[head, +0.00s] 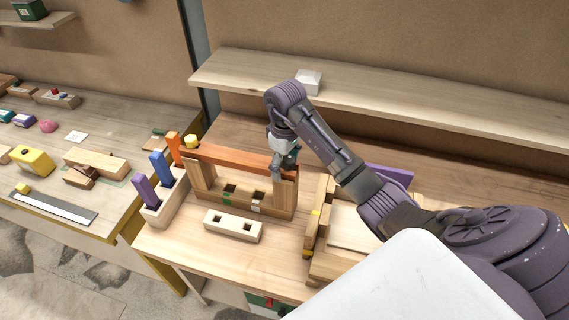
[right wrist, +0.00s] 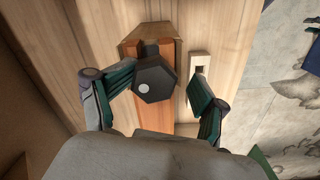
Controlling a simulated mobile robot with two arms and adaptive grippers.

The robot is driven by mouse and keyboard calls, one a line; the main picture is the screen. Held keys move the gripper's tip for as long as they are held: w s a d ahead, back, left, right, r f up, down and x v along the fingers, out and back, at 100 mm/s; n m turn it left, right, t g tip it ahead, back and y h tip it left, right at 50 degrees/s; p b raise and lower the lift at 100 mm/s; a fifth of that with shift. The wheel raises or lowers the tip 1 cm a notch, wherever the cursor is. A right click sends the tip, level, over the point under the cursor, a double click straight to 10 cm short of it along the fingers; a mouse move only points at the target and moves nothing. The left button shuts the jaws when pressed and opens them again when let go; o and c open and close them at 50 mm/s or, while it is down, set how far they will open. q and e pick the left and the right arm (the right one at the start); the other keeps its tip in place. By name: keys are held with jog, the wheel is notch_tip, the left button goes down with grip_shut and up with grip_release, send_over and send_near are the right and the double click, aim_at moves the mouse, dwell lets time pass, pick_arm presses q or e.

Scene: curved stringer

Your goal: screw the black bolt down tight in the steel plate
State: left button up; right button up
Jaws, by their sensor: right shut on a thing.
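The black bolt (right wrist: 155,82) shows its large hexagonal head with a white dot in the right wrist view. It is over a reddish-brown bar (right wrist: 153,115). My right gripper (right wrist: 168,80) is shut on the bolt, with one green-and-black finger on each side of the head. In the head view my right gripper (head: 281,168) points down at the right end of the bar (head: 235,158), which lies across a wooden frame (head: 205,189). My left gripper is out of view.
A pale block with two holes (head: 233,225) lies in front of the frame. A holder (head: 166,202) with purple, blue and orange handles stands at the left. A wooden structure (head: 325,232) is at the right, and a shelf (head: 400,95) runs behind.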

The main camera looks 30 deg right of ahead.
jog(key=n, duration=0.3)
jog(key=shift+s+d, duration=0.25)
jog(key=n, duration=0.2)
jog(key=shift+n, duration=0.3)
jog(key=n, duration=0.2)
jog(key=n+b, duration=0.1)
jog(key=n, duration=0.1)
jog(key=shift+w+d+f, duration=0.1)
jog(key=shift+w+d, duration=0.1)
jog(key=shift+n+b, duration=0.3)
jog(key=shift+n, duration=0.7)
jog(key=shift+r, duration=0.3)
jog(key=shift+s, duration=0.25)
jog(key=c, duration=1.1)
